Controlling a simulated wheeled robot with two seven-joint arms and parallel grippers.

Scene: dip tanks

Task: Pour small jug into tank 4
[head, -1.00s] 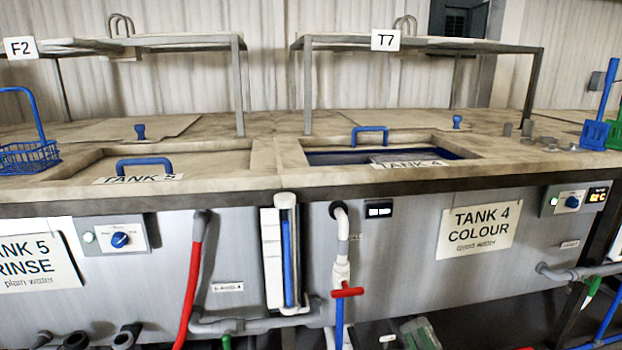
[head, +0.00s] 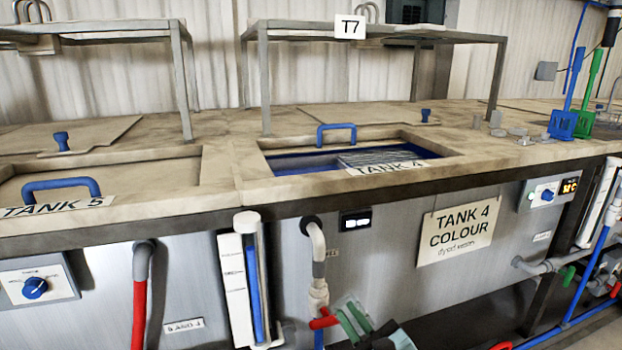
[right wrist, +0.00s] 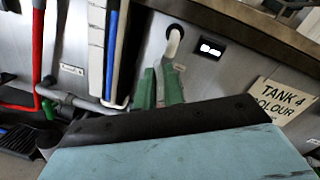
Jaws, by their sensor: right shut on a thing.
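Tank 4 (head: 284,167) is an open, sunken basin with dark blue showing inside, in the middle of the bench in the head view. Its TANK 4 label (head: 385,168) lies along the front rim. The TANK 4 COLOUR sign (head: 458,232) hangs on the front panel below. My right gripper (head: 352,318) is low in front of that panel, below the bench edge. Its green fingers also show in the right wrist view (right wrist: 160,88), close together. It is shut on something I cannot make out. I cannot make out a small jug in either view. My left gripper is not in view.
A white pipe with a red valve handle (head: 322,322) is close beside my right gripper in the head view. The bench edge (head: 300,202) juts out above it. A metal shelf (head: 375,32) with a T7 label stands behind tank 4. Several grey pieces and blue and green tools stand farther right.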

